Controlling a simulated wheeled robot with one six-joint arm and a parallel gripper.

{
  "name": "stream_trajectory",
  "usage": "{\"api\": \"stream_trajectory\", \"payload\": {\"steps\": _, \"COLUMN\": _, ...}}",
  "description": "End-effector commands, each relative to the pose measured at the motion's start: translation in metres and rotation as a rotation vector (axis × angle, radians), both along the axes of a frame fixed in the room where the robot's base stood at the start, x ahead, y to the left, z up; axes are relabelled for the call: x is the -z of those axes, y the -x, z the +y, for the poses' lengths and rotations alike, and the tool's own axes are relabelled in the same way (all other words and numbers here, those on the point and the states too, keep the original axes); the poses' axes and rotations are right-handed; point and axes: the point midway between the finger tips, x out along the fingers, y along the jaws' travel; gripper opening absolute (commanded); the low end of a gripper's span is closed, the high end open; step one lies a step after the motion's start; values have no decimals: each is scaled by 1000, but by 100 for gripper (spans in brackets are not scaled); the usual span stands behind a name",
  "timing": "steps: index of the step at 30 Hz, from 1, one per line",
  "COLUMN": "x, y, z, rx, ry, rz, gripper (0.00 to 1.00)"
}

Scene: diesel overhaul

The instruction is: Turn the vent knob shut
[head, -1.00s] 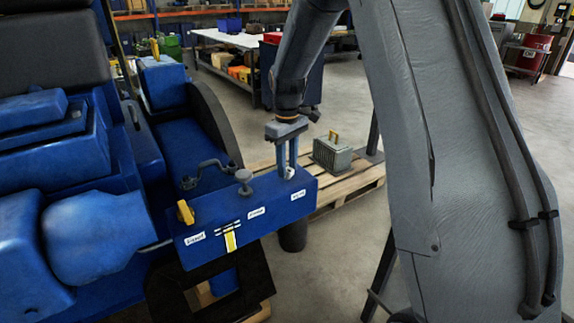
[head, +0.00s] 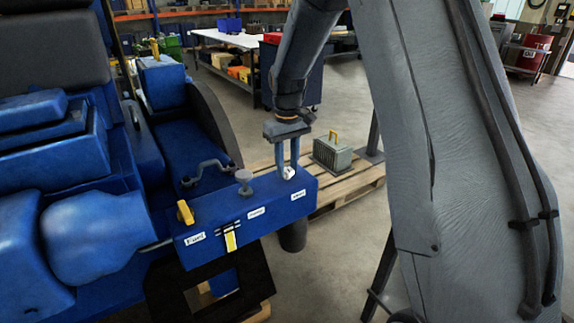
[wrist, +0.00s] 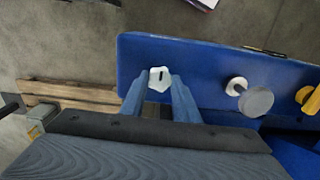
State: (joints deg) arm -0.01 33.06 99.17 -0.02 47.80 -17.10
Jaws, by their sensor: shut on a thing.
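The vent knob (wrist: 159,78) is a small white knob with a dark slot mark, on top of the blue box near its right end; it also shows in the head view (head: 289,173). My gripper (head: 287,170) points down over it. In the wrist view, my gripper (wrist: 160,84) has its two fingers shut on the knob, one on each side. The blue box (head: 270,220) carries three labels on its front, too small to read with certainty.
A grey round-topped knob (head: 244,178) and a yellow handle (head: 185,212) stand on the same box, left of the vent knob. A grey unit with a yellow handle (head: 333,152) sits on a wooden pallet (head: 349,188) behind. Open floor lies to the right.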

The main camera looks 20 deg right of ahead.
Motion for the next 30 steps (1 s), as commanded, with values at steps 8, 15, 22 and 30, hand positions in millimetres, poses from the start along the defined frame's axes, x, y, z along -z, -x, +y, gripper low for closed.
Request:
{"api": "stream_trajectory", "payload": {"steps": 8, "x": -1, "y": -1, "z": 0, "rx": 1, "ry": -1, "rz": -2, "gripper": 47}}
{"api": "stream_trajectory", "payload": {"steps": 15, "x": -4, "y": -1, "z": 0, "rx": 0, "ry": 0, "rz": -3, "gripper": 47}}
{"api": "stream_trajectory", "payload": {"steps": 22, "x": -35, "y": -2, "z": 0, "rx": 0, "ry": 0, "rz": -6, "gripper": 47}}
{"api": "stream_trajectory", "payload": {"steps": 30, "x": -71, "y": -1, "z": 0, "rx": 1, "ry": 0, "rz": -4, "gripper": 47}}
